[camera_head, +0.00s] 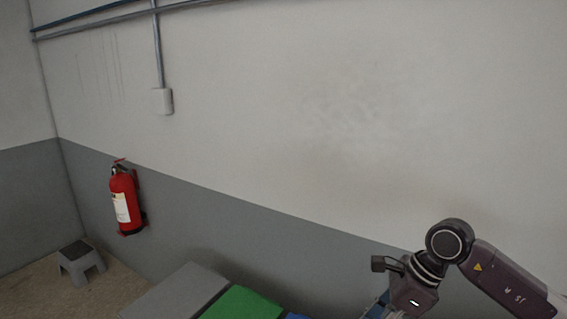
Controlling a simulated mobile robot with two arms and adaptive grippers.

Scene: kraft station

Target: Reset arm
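My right arm comes in from the lower right. Its dark wrist bends down to the bottom edge of the head view, and the fingers of my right gripper are cut off below the frame. I cannot see whether it holds anything. My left arm and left gripper are not in view.
A grey surface (178,294), a green one (243,304) and bits of blue show at the bottom edge. A red fire extinguisher (125,203) hangs on the wall at left. A grey step stool (80,262) stands on the floor below it.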

